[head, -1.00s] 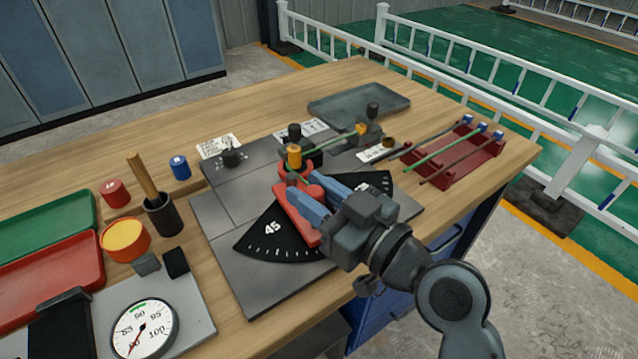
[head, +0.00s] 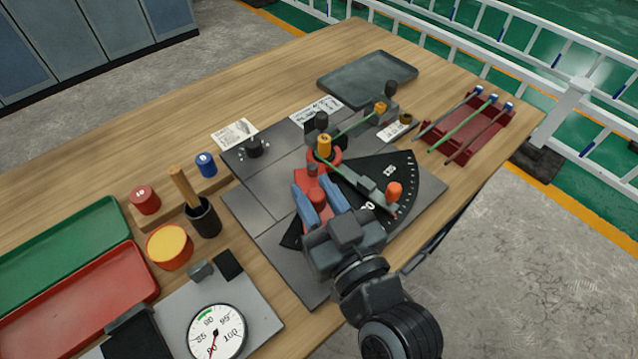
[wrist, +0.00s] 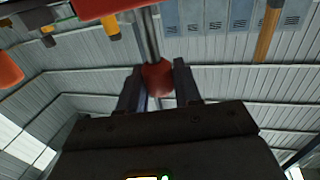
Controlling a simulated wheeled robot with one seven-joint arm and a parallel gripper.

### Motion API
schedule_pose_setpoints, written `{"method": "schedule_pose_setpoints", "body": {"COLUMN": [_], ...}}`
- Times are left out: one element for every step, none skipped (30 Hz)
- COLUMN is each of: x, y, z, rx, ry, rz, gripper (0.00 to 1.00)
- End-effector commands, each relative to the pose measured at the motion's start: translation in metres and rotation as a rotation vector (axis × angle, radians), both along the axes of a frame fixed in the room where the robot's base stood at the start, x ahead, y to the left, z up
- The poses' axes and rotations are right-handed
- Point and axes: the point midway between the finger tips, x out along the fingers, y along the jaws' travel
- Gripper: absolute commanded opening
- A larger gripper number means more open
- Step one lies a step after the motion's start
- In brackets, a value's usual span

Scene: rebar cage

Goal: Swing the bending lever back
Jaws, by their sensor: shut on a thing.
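The red bending lever (head: 303,178) runs from the pivot by the yellow roller (head: 324,145) toward the front of the bending plate, over the black angle dial (head: 402,168). My gripper (head: 315,189) has its blue fingers shut around the lever's red handle (head: 318,199). In the wrist view, the round red handle end (wrist: 158,78) sits between my fingers (wrist: 159,84). A green rod (head: 355,125) passes the roller and shows a bend there. A grey bar with an orange knob (head: 394,191) lies across the dial, right of my gripper. My gripper hides part of the dial.
A red rack (head: 480,135) with several rods stands at the back right. A grey tray (head: 367,78) is at the back. Green and red trays (head: 95,300), an orange tin (head: 169,246), a black cup (head: 203,219) and a round gauge (head: 216,332) stand on the left.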

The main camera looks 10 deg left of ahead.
Motion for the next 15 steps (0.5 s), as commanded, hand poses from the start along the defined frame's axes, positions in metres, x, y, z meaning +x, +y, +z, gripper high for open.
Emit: {"method": "schedule_pose_setpoints", "body": {"x": [-0.0004,-0.0004,-0.0004,-0.0003,-0.0003,-0.0003,-0.0002,-0.0002,-0.0002,-0.0001,-0.0001,-0.0001,-0.0001,0.0000,0.0001], "y": [0.0006,0.0006,0.0006,0.0005,0.0004,0.0004,0.0003,0.0003,0.0002,0.0002,0.0002,0.0001,0.0001,0.0000,0.0001], "z": [-0.0003,-0.0005,-0.0005,-0.0006,-0.0006,-0.0006,-0.0006,-0.0006,-0.0006,-0.0006,-0.0006,-0.0006,-0.0006,-0.0005,-0.0005], "rx": [0.001,0.001,0.001,0.001,0.001,0.001,0.001,0.001,0.001,0.001,0.001,0.001,0.001,0.001,0.001], "ry": [0.001,0.001,0.001,0.001,0.001,0.001,0.001,0.001,0.001,0.001,0.001,0.001,0.001,0.001,0.001], "rz": [0.001,0.001,0.001,0.001,0.001,0.001,0.001,0.001,0.000,0.000,0.000,0.000,0.000,0.000,0.000], "gripper": [0.00,0.00,0.00,0.00,0.00,0.00,0.00,0.00,0.35,0.38,0.41,0.45,0.48,0.51,0.53]}}
